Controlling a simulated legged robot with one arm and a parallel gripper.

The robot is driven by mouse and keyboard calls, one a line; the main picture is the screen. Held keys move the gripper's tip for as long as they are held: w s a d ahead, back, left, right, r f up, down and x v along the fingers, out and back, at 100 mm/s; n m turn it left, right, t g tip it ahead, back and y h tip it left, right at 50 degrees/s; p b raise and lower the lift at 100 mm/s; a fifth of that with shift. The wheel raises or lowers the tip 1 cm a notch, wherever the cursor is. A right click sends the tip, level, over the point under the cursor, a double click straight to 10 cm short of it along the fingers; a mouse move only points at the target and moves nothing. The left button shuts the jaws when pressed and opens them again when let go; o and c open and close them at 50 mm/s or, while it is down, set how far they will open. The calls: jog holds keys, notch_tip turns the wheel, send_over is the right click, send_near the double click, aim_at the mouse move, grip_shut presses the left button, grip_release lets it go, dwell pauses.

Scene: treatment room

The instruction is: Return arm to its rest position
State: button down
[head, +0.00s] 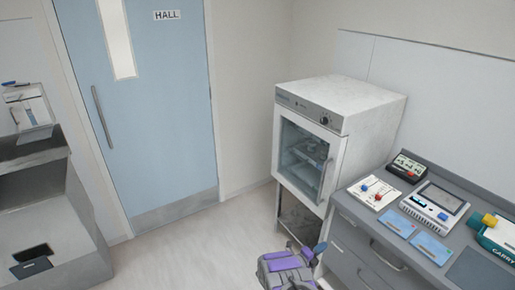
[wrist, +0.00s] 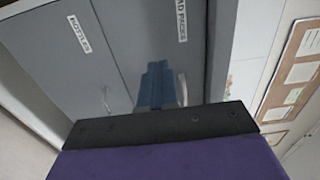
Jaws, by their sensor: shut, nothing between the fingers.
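My arm (head: 285,270) shows at the bottom centre of the head view, purple and grey, folded low in front of the cabinet and the drawer counter. My gripper (head: 321,247) is a small blue tip at its right end, near the counter's left front corner. In the wrist view my gripper (wrist: 157,70) shows its blue fingers together, with nothing between them, beyond a black bar and purple housing. The lower part of my arm is cut off by the frame edge.
A white glass-door cabinet (head: 341,107) stands on a frame beside the grey counter (head: 450,178), which bears several devices and cards. A blue door marked HALL (head: 150,110) is shut. Open floor (head: 205,250) lies left. Labelled cupboard doors (wrist: 85,65) fill the wrist view's background.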

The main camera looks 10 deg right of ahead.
jog(key=w+a+r+n+t+y, duration=0.1)
jog(key=w+r+n+y, duration=0.15)
jog(key=w, duration=0.25)
jog(key=w+a+r+n+t+y, duration=0.1)
jog(key=w+a+r+y, duration=0.1)
jog(key=w+r, duration=0.2)
jog(key=w+a+r+n+t+y, duration=0.1)
jog(key=w+a+r+n+y, duration=0.4)
jog(key=a+r, duration=0.35)
jog(key=s+a+r+n+g+y, duration=0.1)
jog(key=s+a+r+n+y, duration=0.75)
jog(key=a+r, duration=0.6)
jog(key=s+a+r+n+g, duration=0.2)
jog(key=s+r+n, duration=0.1)
jog(key=s, duration=0.5)
jog(key=s+a+r+n+g, duration=0.2)
jog(key=s+r+n, duration=0.15)
jog(key=s, duration=0.55)
jog(key=s+d+r+n+g, duration=0.1)
jog(key=s+n+g, duration=0.1)
jog(key=s, duration=1)
jog(key=s+d+r+n+g, duration=0.1)
jog(key=s+d+n+g, duration=0.1)
jog(key=s, duration=1)
jog(key=s+d+r+n+g+h, duration=0.1)
jog(key=s+r+n+g, duration=0.1)
jog(key=s, duration=1)
jog(key=shift+s+d+n+g, duration=0.25)
jog(key=shift+s+n+g, duration=0.2)
jog(key=shift+n, duration=0.5)
